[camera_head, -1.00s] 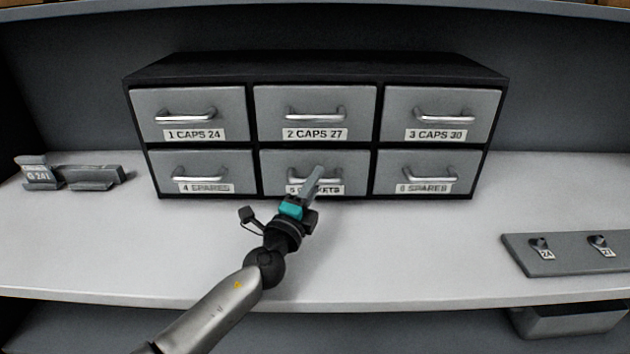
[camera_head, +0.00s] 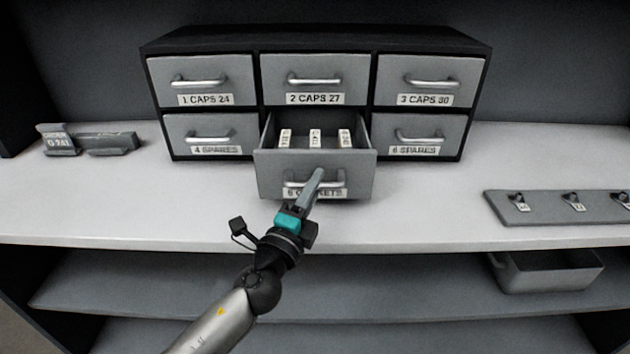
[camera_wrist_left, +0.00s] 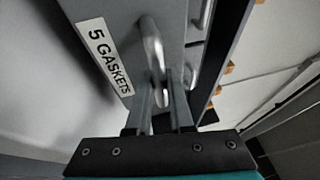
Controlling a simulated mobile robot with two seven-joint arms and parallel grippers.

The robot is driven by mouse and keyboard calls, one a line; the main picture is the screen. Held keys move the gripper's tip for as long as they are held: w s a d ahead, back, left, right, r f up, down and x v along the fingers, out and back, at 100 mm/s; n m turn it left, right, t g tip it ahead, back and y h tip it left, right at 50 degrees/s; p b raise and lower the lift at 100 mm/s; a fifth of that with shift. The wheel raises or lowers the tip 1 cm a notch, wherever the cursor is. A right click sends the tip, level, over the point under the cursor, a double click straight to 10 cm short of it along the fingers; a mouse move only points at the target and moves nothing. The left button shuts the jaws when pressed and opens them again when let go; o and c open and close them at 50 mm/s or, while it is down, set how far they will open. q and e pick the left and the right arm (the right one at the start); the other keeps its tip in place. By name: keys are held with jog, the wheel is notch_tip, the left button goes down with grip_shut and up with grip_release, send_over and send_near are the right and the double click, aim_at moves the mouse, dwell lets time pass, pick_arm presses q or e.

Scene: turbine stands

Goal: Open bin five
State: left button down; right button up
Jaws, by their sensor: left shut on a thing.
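Bin five (camera_head: 268,172) is the lower middle drawer of the cabinet and is pulled well out. Several white-labelled pieces show inside it. Its label reads "5 GASKETS" in the left wrist view (camera_wrist_left: 88,40); in the head view my gripper partly covers it. My left gripper (camera_head: 316,180) is shut on the silver bar handle (camera_head: 295,184) of bin five. In the left wrist view the two fingers (camera_wrist_left: 160,92) sit around the handle (camera_wrist_left: 151,45). My right gripper is not in view.
The black cabinet (camera_head: 316,41) has its other drawers shut. A grey block with a tag (camera_head: 58,140) stands at left. A plate with tagged hooks (camera_head: 560,206) lies at right. A grey tray (camera_head: 550,272) sits on the shelf below. White counter is clear around the drawer.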

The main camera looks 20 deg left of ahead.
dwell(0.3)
pick_arm(q)
jog(key=c, duration=0.8)
grip_release()
jog(key=shift+s+f, duration=0.1)
